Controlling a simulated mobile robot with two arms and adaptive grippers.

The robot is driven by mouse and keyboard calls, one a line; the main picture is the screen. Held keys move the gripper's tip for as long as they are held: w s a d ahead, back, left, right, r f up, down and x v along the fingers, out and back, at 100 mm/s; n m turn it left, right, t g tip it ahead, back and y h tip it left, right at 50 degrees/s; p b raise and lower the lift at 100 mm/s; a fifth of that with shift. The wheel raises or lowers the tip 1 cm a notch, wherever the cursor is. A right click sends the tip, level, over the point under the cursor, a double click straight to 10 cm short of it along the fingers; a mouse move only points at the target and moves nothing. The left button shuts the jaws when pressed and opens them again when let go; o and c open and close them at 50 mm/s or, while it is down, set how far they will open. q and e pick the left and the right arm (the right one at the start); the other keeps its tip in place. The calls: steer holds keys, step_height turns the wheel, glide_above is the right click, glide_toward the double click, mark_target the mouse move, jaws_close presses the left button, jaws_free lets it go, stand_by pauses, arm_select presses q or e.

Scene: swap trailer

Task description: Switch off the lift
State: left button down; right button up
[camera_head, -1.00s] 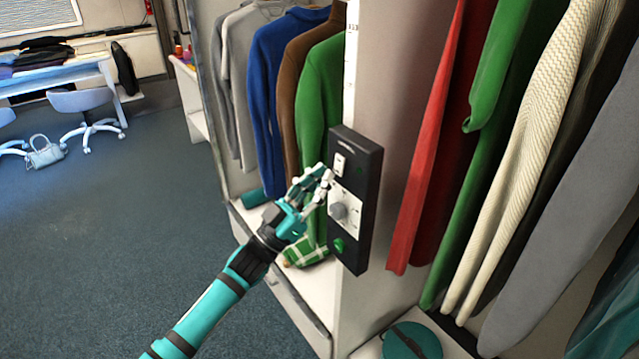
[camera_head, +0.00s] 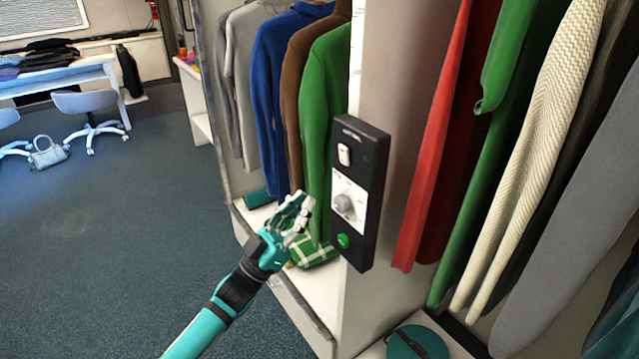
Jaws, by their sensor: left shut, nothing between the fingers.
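A black control panel (camera_head: 358,195) is fixed upright to the end of a white partition. It has a white rocker switch (camera_head: 344,154) at the top, a grey round knob (camera_head: 343,204) on a white plate in the middle, and a green button (camera_head: 343,241) at the bottom. My left gripper (camera_head: 305,213) is shut and empty, to the left of the panel at about knob height. It appears apart from the panel. My right gripper is not in view.
Sweaters and shirts (camera_head: 322,120) hang left of the partition, and more clothes (camera_head: 520,180) hang to its right. A teal round object (camera_head: 417,343) lies below on a white shelf. A desk, chairs (camera_head: 85,103) and a handbag (camera_head: 48,152) stand farther left. The blue floor between is clear.

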arm_select(q)
steer(key=v, duration=0.3)
steer(key=shift+s+a+f, duration=0.15)
steer(key=shift+f, duration=0.1)
